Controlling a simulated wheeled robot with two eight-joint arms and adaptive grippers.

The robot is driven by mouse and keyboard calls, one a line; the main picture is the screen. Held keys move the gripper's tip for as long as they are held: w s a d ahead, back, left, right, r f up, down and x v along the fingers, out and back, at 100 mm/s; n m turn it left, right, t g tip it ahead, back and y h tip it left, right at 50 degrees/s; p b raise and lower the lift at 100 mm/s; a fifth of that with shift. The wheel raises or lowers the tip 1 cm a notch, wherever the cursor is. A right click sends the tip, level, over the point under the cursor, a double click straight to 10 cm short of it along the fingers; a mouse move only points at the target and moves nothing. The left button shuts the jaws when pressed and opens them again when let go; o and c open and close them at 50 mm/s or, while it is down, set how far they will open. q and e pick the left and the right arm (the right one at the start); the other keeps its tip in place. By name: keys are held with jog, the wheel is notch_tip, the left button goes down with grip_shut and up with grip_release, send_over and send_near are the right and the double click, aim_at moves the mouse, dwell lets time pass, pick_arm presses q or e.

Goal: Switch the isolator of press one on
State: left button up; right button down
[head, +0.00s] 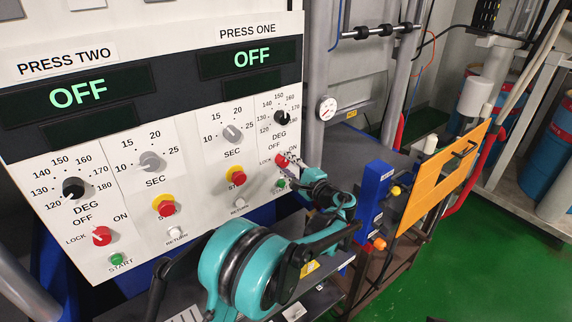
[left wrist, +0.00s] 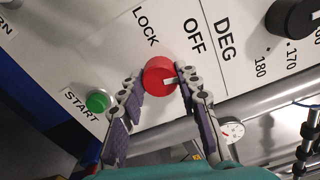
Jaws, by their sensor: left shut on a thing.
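The isolator of press one is a red knob (head: 281,160) low on the right of the control panel, with LOCK, OFF and ON around it. It also shows in the left wrist view (left wrist: 157,74). My left gripper (head: 297,171) is shut on this knob, one finger on each side (left wrist: 162,84). The white mark on the knob points right in the wrist view, past the OFF word; a finger hides the ON word there. The press one display (head: 251,58) reads OFF. My right gripper is not in view.
The green start button (head: 281,184) sits just below the knob and the yellow-ringed red stop button (head: 236,177) to its left. Press two's red isolator (head: 102,236) is at the panel's far left. An orange panel (head: 443,178) and a blue box (head: 374,199) stand to the right.

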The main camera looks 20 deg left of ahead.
pick_arm(q)
jog(key=m, duration=0.5)
jog(key=shift+m, duration=0.4)
jog(key=m, duration=0.5)
jog(key=shift+m, duration=0.3)
jog(key=shift+f, duration=0.1)
jog(key=o, duration=1.1)
jog(key=v, duration=1.2)
jog(key=shift+s, duration=0.1)
